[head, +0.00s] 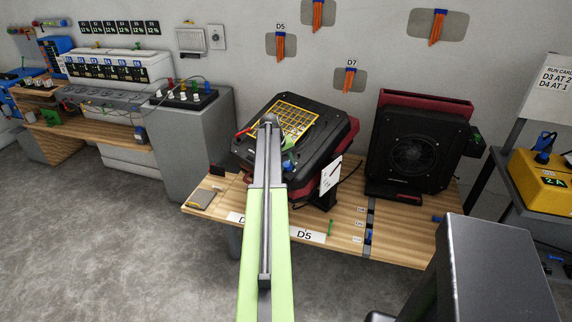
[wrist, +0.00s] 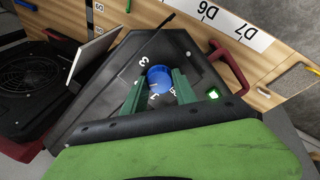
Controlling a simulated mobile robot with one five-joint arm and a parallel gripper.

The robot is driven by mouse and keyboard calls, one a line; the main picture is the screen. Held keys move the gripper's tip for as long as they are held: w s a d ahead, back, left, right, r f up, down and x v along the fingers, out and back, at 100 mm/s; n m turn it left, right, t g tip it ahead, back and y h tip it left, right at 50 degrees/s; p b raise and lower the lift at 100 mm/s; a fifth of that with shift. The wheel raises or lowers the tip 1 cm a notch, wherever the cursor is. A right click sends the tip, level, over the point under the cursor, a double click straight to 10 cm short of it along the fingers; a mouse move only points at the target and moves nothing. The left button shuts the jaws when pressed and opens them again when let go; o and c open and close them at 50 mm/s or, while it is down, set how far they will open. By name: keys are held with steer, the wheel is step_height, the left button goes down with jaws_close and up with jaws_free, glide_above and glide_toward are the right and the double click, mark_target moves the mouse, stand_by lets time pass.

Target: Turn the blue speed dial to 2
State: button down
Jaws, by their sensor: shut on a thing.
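The blue speed dial (wrist: 158,76) sits on the black panel of a tilted dryer (wrist: 120,75). My gripper (wrist: 160,80) has its two green fingers on either side of the dial, shut on it. A white mark shows on the dial's lower left edge. A white 3 is printed on the panel up and left of the dial; another white mark by the right finger is partly covered.
A second black and red dryer (head: 412,150) stands to the right on the wooden bench (head: 345,235). A white card (head: 330,175) stands at the tilted dryer's side. A green light (wrist: 213,93) glows beside the dial. A run card (head: 555,85) reads D3 at 2, D4 at 1.

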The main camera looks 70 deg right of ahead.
steer(key=shift+s+a, duration=0.1)
steer(key=c, duration=1)
jaws_free()
steer(key=p+v, duration=1.6)
steer(key=v, duration=0.1)
steer(key=shift+r, duration=0.15)
